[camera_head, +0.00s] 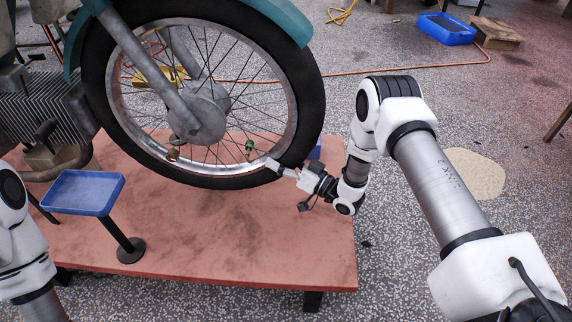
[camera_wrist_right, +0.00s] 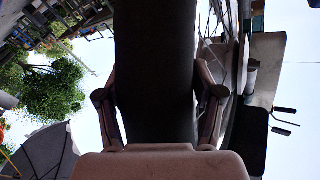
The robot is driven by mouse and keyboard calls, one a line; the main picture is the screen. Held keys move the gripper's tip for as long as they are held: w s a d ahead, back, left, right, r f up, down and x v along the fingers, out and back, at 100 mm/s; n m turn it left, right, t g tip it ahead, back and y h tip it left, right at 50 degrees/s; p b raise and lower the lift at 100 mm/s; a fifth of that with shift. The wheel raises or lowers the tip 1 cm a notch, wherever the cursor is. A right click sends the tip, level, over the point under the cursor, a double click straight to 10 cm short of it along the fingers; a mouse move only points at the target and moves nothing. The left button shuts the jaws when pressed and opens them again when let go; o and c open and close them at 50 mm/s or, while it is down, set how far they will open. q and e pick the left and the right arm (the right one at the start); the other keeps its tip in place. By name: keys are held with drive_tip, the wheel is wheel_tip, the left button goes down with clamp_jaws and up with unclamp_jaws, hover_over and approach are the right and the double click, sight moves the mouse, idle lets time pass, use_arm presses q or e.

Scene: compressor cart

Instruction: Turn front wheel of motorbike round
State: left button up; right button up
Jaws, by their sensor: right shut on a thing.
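The motorbike's front wheel (camera_head: 298,70) has a black tyre, a silver rim and wire spokes, and stands above a reddish platform. A green-topped part (camera_head: 249,146) and a brass-coloured part (camera_head: 173,154) show at the lower rim. My right gripper (camera_head: 276,166) is at the tyre's lower right edge. In the right wrist view, the fingers of my right gripper (camera_wrist_right: 158,100) lie on both sides of the dark tyre (camera_wrist_right: 156,60), shut on it. My left arm shows at the lower left in the head view, but its gripper is out of view.
A blue tray (camera_head: 84,192) on a black stand is left of the wheel on the red platform (camera_head: 215,240). An orange cable (camera_head: 420,67) runs over the speckled floor behind. A blue bin (camera_head: 446,28) and a wooden block (camera_head: 496,34) lie at the far right.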

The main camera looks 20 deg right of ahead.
drive_tip(key=shift+w+a+f, duration=0.1)
drive_tip(key=shift+a+f, duration=0.15)
drive_tip(key=shift+f, duration=0.1)
drive_tip(key=o, duration=1.7)
drive_tip(key=shift+c, duration=0.2)
drive_tip(key=shift+d, duration=0.1)
drive_tip(key=v, duration=0.7)
drive_tip(key=shift+s+f, duration=0.15)
drive_tip(key=shift+s, duration=0.05)
